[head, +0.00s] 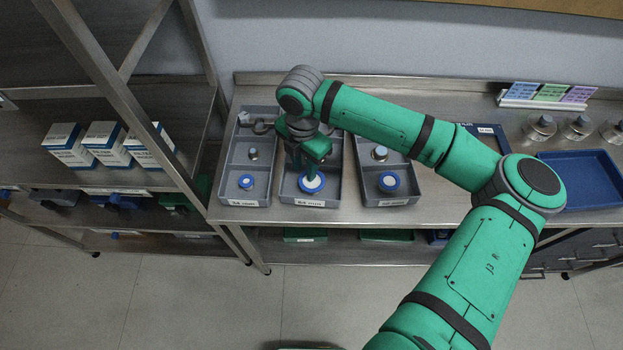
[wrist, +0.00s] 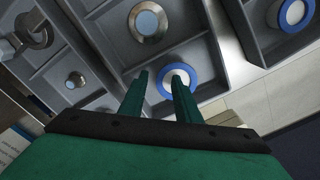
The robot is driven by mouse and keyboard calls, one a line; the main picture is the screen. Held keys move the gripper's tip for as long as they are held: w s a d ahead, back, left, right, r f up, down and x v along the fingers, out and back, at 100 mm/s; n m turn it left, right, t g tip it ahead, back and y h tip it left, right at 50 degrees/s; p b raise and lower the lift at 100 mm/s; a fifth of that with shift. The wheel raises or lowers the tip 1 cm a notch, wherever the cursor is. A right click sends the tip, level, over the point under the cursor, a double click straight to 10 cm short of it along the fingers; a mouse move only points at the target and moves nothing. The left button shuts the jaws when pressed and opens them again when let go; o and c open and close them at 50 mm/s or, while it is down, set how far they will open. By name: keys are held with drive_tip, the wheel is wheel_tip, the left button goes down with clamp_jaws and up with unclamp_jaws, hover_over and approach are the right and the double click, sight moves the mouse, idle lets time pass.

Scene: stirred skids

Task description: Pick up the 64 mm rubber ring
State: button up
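The rubber ring is a blue ring (head: 317,188) with a white middle. It lies in the front compartment of the middle grey tray (head: 289,192), whose front label looks like 64 mm but is small. My gripper (head: 311,172) points down just over the ring. In the wrist view the ring (wrist: 163,80) shows at the fingertips of my gripper (wrist: 160,75). The fingers are apart with nothing held. The right finger overlaps the ring in the picture and the left finger lies just left of it. I cannot tell whether they touch it.
Similar grey trays flank it, holding a blue ring on the left (head: 246,182) and one on the right (head: 389,182). A metal collar (wrist: 149,22) lies in the compartment behind. A steel shelf post (head: 207,70) stands at left. A blue tray (head: 580,181) is at right.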

drive_tip(key=shift+f, duration=0.1)
idle(0.4)
clamp_jaws()
drive_tip(key=shift+w, duration=0.1)
